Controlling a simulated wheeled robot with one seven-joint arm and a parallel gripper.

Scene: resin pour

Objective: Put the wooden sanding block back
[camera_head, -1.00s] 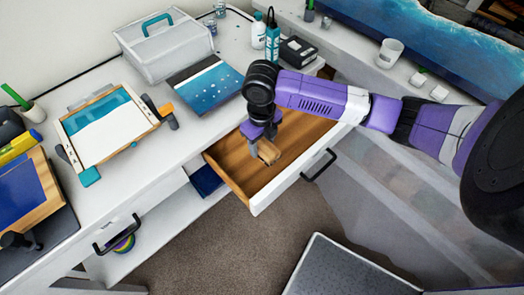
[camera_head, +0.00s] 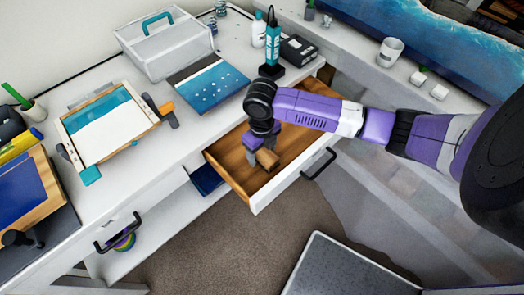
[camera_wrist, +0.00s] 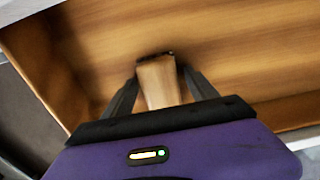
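The wooden sanding block (camera_head: 267,160) is a small light-wood piece with a dark edge at its far end. It is between the two fingers of my gripper (camera_head: 262,151), inside the outline of the open drawer. In the wrist view the block (camera_wrist: 158,84) looks sharp while the drawer floor behind it is blurred, and the fingers lie along both its sides, shut on it. The open drawer (camera_head: 283,188) has a wooden inside and a white front with a dark handle. I cannot tell whether the block touches the drawer floor.
A framed tray (camera_head: 108,128) lies to the left. The drawer floor around the block looks free.

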